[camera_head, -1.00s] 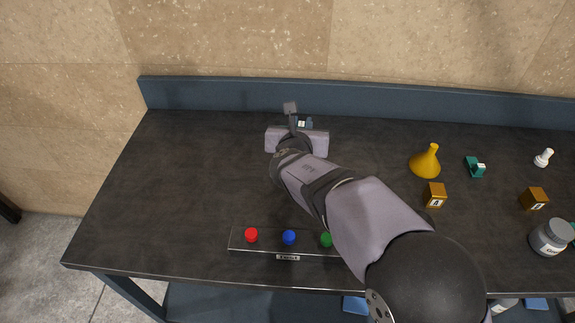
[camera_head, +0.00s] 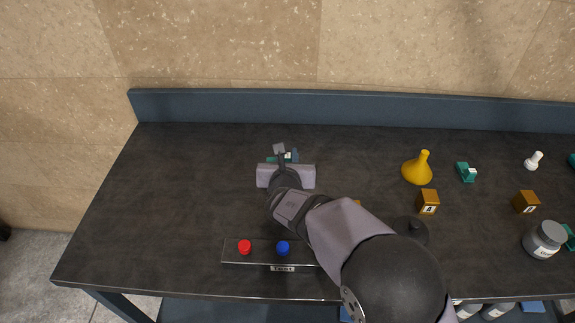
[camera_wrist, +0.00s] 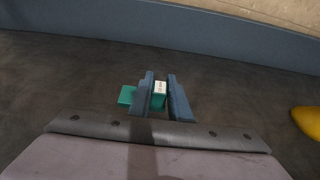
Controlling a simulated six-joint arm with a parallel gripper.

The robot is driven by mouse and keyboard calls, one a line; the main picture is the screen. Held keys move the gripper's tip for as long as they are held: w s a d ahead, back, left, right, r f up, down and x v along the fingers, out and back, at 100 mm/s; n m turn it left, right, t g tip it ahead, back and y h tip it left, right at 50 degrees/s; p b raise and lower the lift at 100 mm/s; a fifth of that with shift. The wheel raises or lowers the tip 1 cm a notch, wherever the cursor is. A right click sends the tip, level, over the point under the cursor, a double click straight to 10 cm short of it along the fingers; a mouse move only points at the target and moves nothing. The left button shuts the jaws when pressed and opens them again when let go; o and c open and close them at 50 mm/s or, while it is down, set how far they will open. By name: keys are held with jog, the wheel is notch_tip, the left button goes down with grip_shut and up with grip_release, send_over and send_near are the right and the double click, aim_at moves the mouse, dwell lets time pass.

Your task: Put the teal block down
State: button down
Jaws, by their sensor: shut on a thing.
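The teal block (camera_wrist: 159,101) with a white label is between the two blue-grey fingers of my gripper (camera_wrist: 161,97) in the wrist view. My gripper is shut on it. A teal part (camera_wrist: 127,96) also sticks out left of the left finger. In the head view my gripper (camera_head: 287,157) is over the left-middle of the dark table, and only bits of teal and the white label show there. I cannot tell whether the block touches the table.
A strip with a red button (camera_head: 244,247) and a blue button (camera_head: 283,248) lies at the table's front. A yellow funnel (camera_head: 417,170), another teal block (camera_head: 467,172), brown labelled blocks (camera_head: 428,202) and a grey-lidded jar (camera_head: 545,239) stand right. The table's left side is clear.

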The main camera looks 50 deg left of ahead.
jog(key=shift+f, duration=1.8)
jog(key=shift+f, duration=0.2)
jog(key=c, duration=1.6)
grip_release()
jog(key=shift+c, duration=0.2)
jog(key=shift+r, duration=0.2)
jog(key=b+v, duration=0.2)
jog(key=v, duration=1)
jog(key=shift+f, duration=0.15)
